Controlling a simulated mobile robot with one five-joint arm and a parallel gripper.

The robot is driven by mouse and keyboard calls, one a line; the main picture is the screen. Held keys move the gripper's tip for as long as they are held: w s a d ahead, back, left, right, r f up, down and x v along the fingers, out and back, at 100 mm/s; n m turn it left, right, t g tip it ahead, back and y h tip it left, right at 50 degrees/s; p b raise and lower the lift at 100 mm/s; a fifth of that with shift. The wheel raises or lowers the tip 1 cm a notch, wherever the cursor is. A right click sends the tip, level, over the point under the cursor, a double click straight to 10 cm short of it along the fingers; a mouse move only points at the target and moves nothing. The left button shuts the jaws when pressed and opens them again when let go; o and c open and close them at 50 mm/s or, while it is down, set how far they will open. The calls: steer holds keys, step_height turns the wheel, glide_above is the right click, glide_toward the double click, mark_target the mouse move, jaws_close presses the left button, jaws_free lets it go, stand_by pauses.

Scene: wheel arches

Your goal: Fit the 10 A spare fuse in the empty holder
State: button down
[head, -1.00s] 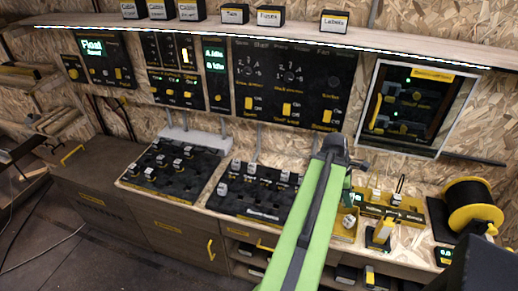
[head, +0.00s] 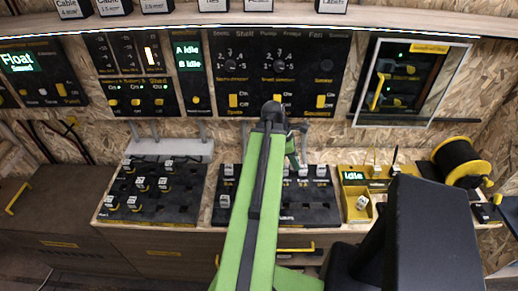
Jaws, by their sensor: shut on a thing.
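My gripper (head: 293,160) is at the far end of my green arm, over the back part of the right black fuse block (head: 325,214). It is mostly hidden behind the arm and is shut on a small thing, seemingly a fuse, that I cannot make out. The right block carries several white-topped fuses along its back row; its middle is covered by my arm. The left fuse block (head: 180,208) holds several more white-topped fuses. A white-topped piece (head: 361,202) lies in the yellow tray (head: 352,214). I cannot read any ratings or single out the empty holder.
A yellow-rimmed black spool (head: 462,162) is at the right. A switch panel (head: 283,72) and a framed cabinet (head: 412,85) are on the wall. A drawer handle (head: 285,250) sticks out below the bench.

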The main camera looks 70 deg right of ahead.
steer(key=w+d+f+b, duration=0.1)
steer(key=w+d, duration=0.1)
steer(key=w, duration=1)
step_height(320, 180, down, 7)
steer(key=b, duration=0.6)
steer(key=shift+r+b, duration=0.15)
steer(key=shift+b, duration=0.15)
steer(key=shift+a, duration=0.1)
steer(key=shift+f+b, duration=0.8)
steer(key=shift+f+b, duration=0.7)
steer(key=shift+f, duration=0.1)
steer(key=c, duration=1)
jaws_free()
